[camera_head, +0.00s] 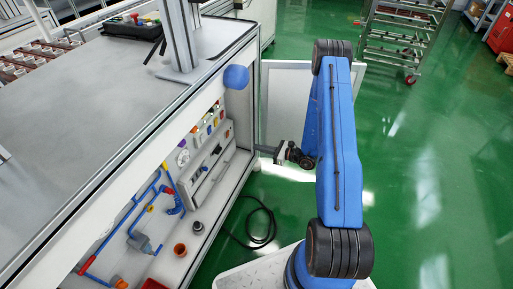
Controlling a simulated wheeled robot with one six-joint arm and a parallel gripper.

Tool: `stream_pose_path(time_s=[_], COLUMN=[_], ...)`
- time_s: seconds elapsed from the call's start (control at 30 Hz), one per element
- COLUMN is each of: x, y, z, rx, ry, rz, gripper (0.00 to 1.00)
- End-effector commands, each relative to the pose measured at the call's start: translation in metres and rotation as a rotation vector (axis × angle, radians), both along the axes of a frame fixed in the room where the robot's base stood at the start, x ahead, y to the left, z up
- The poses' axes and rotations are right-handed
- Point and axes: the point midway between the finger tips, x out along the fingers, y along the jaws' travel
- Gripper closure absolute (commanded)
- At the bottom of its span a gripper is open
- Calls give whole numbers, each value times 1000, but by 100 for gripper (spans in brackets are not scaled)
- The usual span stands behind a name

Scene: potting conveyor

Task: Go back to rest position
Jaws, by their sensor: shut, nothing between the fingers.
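My blue arm (338,150) is bent up in front of the camera, with its long link running away from me. My gripper (268,150) shows small and dark to the left of the link, beside the end of the workstation. It is shut with nothing in it. It appears apart from the workstation's side, though the gap is hard to judge. Part of my wrist is hidden behind the blue link.
A grey-topped workstation (90,110) fills the left, with pipes and coloured fittings in its open side. A pale panel (285,90) stands beyond my gripper. A black cable (262,222) lies on the green floor. A wheeled rack (400,40) stands at the back.

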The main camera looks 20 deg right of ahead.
Motion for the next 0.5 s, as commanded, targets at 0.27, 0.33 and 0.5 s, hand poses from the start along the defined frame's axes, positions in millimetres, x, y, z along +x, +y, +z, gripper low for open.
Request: stream_pose_path(time_s=[0.27,0.33,0.5], x=[0,0,0], y=[0,0,3], z=[0,0,6], rx=[0,0,-5], ry=[0,0,-6], rz=[0,0,12], gripper=[100,100,100])
